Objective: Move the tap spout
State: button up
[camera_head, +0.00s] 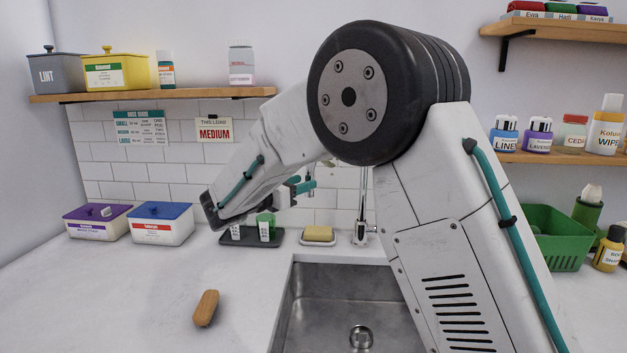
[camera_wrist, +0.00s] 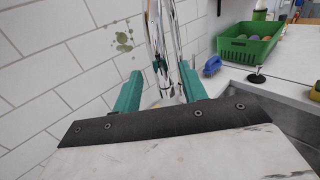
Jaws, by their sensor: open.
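The chrome tap shows in the head view, its upright (camera_head: 362,215) standing behind the sink; my arm hides its upper part. In the wrist view the tap's chrome tubes (camera_wrist: 161,30) come down from the top edge, and the spout's lower end lies between my fingers in the picture. My gripper (camera_head: 304,184) has teal fingers and is left of the tap upright in the head view. In the wrist view my gripper (camera_wrist: 161,75) is open, one finger on each side of the spout. I cannot tell whether either finger touches it.
The steel sink (camera_head: 330,310) is below my arm. A yellow sponge on a dish (camera_head: 318,235) and a dark tray (camera_head: 250,240) with small items sit behind it. A green basket (camera_head: 555,240) is at right.

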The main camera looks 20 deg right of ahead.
jog(key=shift+x, duration=2.7)
